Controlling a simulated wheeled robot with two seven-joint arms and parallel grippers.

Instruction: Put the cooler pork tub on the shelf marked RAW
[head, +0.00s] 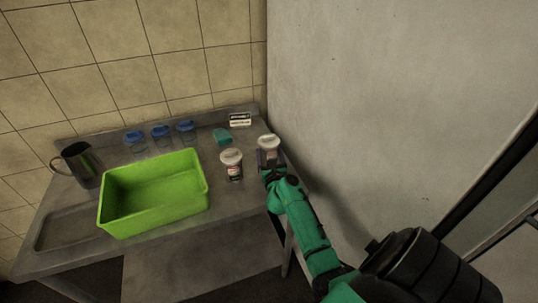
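Two white-lidded tubs stand at the right part of the metal counter. The nearer tub (232,165) has a dark and reddish label, too small to read. The farther tub (268,142) is at the counter's right end, its lower part hidden by my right gripper (268,157). That gripper is right at this tub; whether its fingers are open or closed on it cannot be made out. I cannot tell which tub is the cooler pork one. No shelf marked RAW can be made out. My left gripper is out of view.
A green bin (205,193) fills the counter's middle. A metal jug (82,165), several blue-lidded jars (160,136), a teal block (222,137) and a small sign (240,119) stand around it. A large grey panel (390,90) rises close on the right.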

